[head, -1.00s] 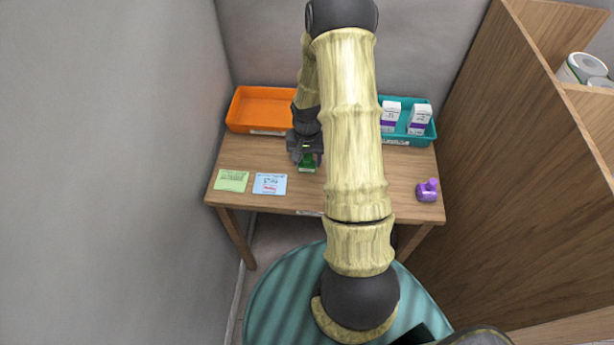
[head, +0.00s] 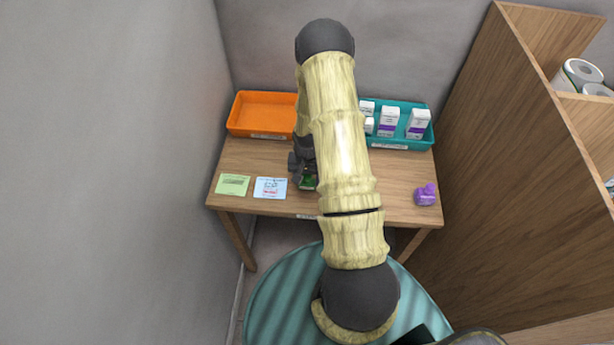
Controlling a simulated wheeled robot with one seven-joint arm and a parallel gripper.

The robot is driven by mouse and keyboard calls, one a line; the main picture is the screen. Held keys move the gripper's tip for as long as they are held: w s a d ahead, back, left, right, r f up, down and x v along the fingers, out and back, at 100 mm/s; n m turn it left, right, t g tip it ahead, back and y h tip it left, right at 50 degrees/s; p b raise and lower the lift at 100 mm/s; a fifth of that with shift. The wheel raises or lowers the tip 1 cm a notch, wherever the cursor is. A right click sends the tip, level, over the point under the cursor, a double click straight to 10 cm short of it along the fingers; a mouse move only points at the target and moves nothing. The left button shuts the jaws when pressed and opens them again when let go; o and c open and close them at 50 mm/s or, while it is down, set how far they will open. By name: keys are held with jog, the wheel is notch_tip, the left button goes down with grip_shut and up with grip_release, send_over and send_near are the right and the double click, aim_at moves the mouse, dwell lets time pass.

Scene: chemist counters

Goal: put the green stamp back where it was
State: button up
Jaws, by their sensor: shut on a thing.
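The green stamp (head: 308,182) is held in my gripper (head: 304,176), over the middle-left of the wooden table (head: 260,150). My gripper is shut on it, and my arm hides part of both. I cannot tell whether the stamp touches the table top. A blue-white paper card (head: 270,187) lies just left of the stamp. A green paper note (head: 232,185) lies further left.
An orange tray (head: 262,134) stands empty at the back left. A teal tray (head: 387,143) with several white boxes (head: 388,121) stands at the back right. A purple stamp-like object (head: 426,194) is at the right front. A wooden partition (head: 500,150) stands right of the table.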

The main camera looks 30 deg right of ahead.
jog(key=shift+f, duration=0.3)
jog(key=o, duration=0.8)
jog(key=shift+r, duration=0.1)
notch_tip(320, 180, up, 12)
jog(key=b, duration=0.3)
jog(key=shift+r, duration=0.15)
dwell(0.3)
jog(key=s+a+r+n+t, duration=0.1)
jog(key=s+a+r+n, duration=0.1)
jog(key=s+a+r, duration=0.2)
jog(key=s+a+r+n, duration=0.2)
jog(key=s+a+r, duration=0.2)
jog(key=a+r, duration=0.1)
jog(key=s+a+r+n+t, duration=0.1)
jog(key=s+a+r+n, duration=0.1)
jog(key=s+a+r, duration=0.2)
jog(key=shift+s+a+r+n+t, duration=0.15)
jog(key=shift+r+n, duration=0.05)
jog(key=shift+r, duration=0.15)
jog(key=shift+s+a+r+n+t, duration=0.1)
jog(key=shift+r+n+t, duration=0.1)
jog(key=shift+r, duration=0.15)
